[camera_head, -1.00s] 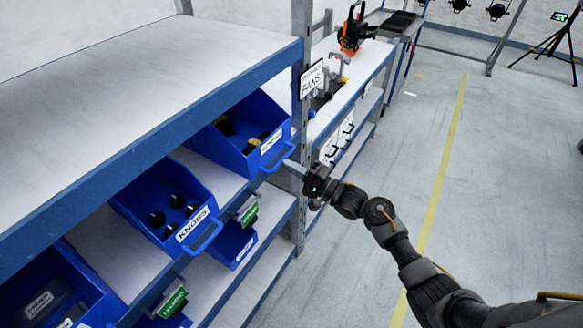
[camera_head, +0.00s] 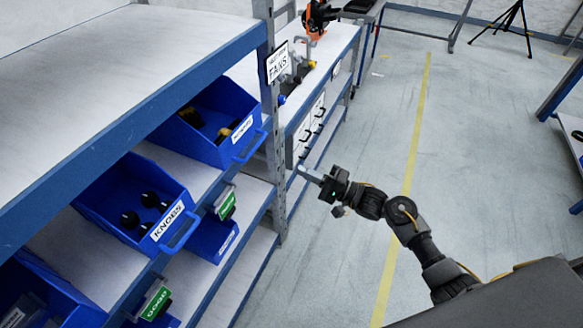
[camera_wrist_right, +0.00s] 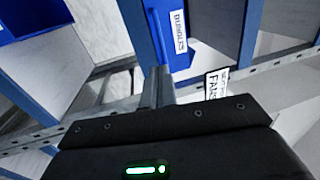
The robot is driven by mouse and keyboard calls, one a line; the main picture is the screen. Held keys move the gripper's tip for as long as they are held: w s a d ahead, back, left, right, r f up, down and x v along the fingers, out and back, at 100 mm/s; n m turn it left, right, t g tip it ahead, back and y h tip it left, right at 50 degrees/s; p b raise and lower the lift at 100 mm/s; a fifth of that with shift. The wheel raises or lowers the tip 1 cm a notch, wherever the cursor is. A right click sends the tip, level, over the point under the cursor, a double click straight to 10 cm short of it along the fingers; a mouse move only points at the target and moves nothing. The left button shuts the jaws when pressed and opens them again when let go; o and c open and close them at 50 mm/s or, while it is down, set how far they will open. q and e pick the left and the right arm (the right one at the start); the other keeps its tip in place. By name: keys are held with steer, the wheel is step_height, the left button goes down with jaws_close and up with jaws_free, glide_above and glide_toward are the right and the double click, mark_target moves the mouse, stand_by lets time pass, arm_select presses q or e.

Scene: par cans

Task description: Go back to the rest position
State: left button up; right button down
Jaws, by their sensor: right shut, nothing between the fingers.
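My right gripper (camera_head: 311,175) is shut and empty. It is held out in front of the shelf's upright post, over the aisle side, with its fingers pointing left toward the rack. In the right wrist view its closed fingers (camera_wrist_right: 158,86) stand before the rack and a blue bin. My right arm comes in from the lower right of the head view and is bent. My left gripper is not in any view.
A shelf rack (camera_head: 150,110) fills the left, with a blue bin labelled KNOBS (camera_head: 140,205) and another blue bin (camera_head: 215,125) above it. A FANS sign (camera_head: 278,65) hangs on the post.

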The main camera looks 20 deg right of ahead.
steer(key=shift+v, duration=0.8)
steer(key=shift+a+r, duration=0.1)
steer(key=shift+a, duration=0.05)
